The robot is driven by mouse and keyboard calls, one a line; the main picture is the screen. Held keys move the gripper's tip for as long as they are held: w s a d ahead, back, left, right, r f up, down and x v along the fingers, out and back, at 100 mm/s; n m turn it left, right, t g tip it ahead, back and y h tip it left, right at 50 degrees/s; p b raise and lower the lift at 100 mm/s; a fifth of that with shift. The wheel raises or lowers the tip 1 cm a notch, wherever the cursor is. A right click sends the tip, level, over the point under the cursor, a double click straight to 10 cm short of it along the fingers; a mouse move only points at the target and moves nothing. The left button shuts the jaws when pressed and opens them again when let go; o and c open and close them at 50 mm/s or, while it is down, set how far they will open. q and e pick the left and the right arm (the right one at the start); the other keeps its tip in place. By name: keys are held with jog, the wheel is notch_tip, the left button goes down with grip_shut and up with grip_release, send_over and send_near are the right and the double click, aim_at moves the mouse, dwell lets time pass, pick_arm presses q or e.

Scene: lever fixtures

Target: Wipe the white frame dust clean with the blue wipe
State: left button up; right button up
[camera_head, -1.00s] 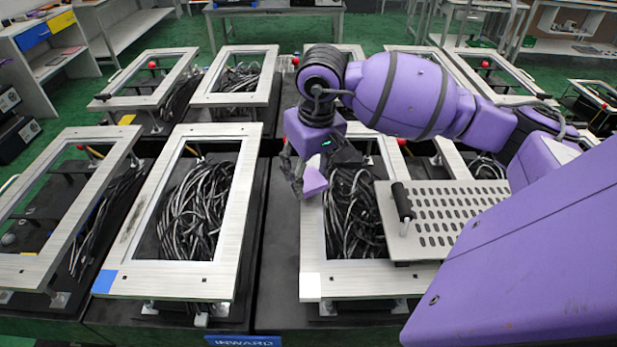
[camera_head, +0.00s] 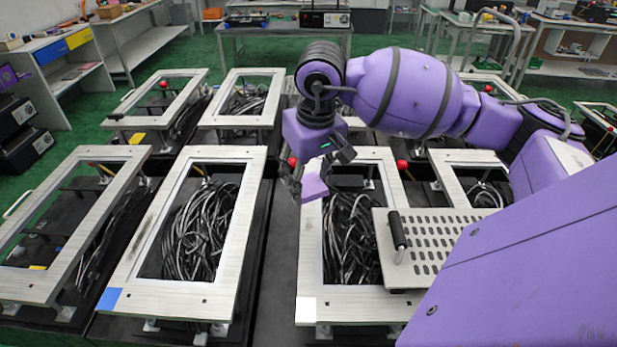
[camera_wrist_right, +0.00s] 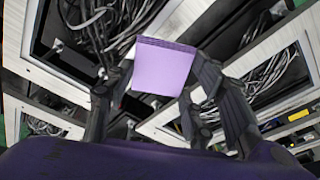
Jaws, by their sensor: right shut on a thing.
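My right gripper (camera_head: 318,178) is shut on a small lilac wipe block (camera_head: 315,187), which hangs over the far left part of the frame with the white corner patch. The block also shows between the fingers in the right wrist view (camera_wrist_right: 164,66). I cannot tell whether it touches the frame. The frame with the white patch (camera_head: 311,260) is a pale metal rectangle around black cables. I see no clear dust on its visible bars; my gripper and a perforated plate hide parts. A frame with a blue corner patch (camera_head: 125,275) stands left of it, with a dark smudge (camera_head: 150,222) on its left bar. My left gripper is not in view.
The perforated plate with a black handle (camera_head: 435,247) covers the white-patch frame's right side. Red-knobbed levers (camera_head: 402,165) stand near the frames. More frames stand behind and left (camera_head: 70,215). A dark gap separates the blue-patch and white-patch frames.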

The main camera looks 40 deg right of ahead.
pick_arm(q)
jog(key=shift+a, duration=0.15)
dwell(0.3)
pick_arm(e)
jog(key=shift+w+f+g+b, duration=0.1)
jog(key=shift+f+g+b, duration=0.3)
jog(key=shift+f+b, duration=0.7)
jog(key=shift+f+p, duration=0.25)
jog(key=shift+p, duration=0.05)
jog(key=shift+w+r+g, duration=0.1)
jog(key=shift+g, duration=0.7)
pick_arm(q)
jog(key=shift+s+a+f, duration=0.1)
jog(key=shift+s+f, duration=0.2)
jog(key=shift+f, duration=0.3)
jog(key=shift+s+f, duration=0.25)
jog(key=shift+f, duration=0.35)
pick_arm(e)
jog(key=shift+r, duration=0.1)
